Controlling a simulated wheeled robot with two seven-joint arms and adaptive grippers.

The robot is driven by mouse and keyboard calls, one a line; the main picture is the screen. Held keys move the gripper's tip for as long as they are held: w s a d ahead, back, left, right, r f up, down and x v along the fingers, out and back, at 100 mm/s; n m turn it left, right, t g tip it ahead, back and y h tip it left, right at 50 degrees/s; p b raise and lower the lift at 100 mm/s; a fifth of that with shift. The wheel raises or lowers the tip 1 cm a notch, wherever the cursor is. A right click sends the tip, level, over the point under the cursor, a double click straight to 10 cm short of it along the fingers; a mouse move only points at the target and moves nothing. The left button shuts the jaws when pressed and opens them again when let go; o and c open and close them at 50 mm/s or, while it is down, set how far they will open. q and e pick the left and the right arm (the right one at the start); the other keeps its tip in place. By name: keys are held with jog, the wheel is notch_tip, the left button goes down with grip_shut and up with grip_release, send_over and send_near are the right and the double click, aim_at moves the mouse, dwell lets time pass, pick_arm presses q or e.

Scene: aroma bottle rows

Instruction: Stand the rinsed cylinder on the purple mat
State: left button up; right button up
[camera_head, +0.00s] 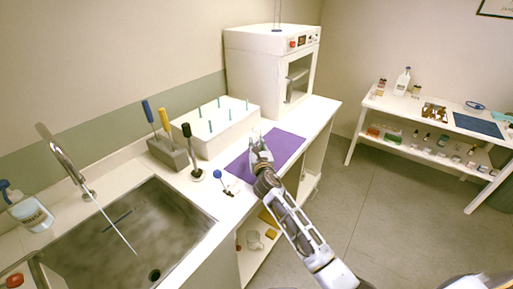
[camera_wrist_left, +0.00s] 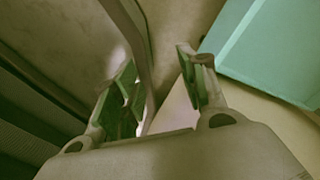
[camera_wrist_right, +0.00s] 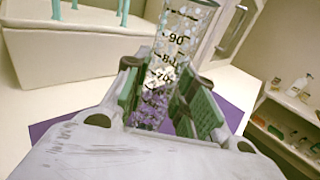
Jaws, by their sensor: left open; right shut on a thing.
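The clear graduated cylinder (camera_wrist_right: 172,52) stands nearly upright between the fingers of my right gripper (camera_wrist_right: 168,100) in the right wrist view. Droplets speckle its wall, and black numbers show on it. Its base is hidden behind the gripper, so I cannot tell whether it touches the mat. The purple mat (camera_head: 285,147) lies on the counter, and my right gripper (camera_head: 260,150) is over its left part in the head view. My left gripper (camera_wrist_left: 160,95) is open in the left wrist view, with nothing clearly between its fingers.
A white peg rack (camera_head: 222,130) stands behind the mat, and a white oven (camera_head: 262,62) is at the back. A brush holder (camera_head: 168,153) and a black-topped tool (camera_head: 193,152) stand to the left, near the sink (camera_head: 130,225). The mat's right part is clear.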

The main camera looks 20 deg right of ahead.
jog(key=shift+f, duration=0.1)
pick_arm(q)
jog(key=shift+w+a, duration=0.2)
jog(key=shift+a, duration=0.4)
pick_arm(e)
jog(key=shift+f, duration=0.1)
pick_arm(q)
jog(key=shift+f, duration=0.1)
pick_arm(e)
jog(key=shift+f, duration=0.1)
jog(key=o, duration=1.1)
jog(key=shift+c, duration=0.2)
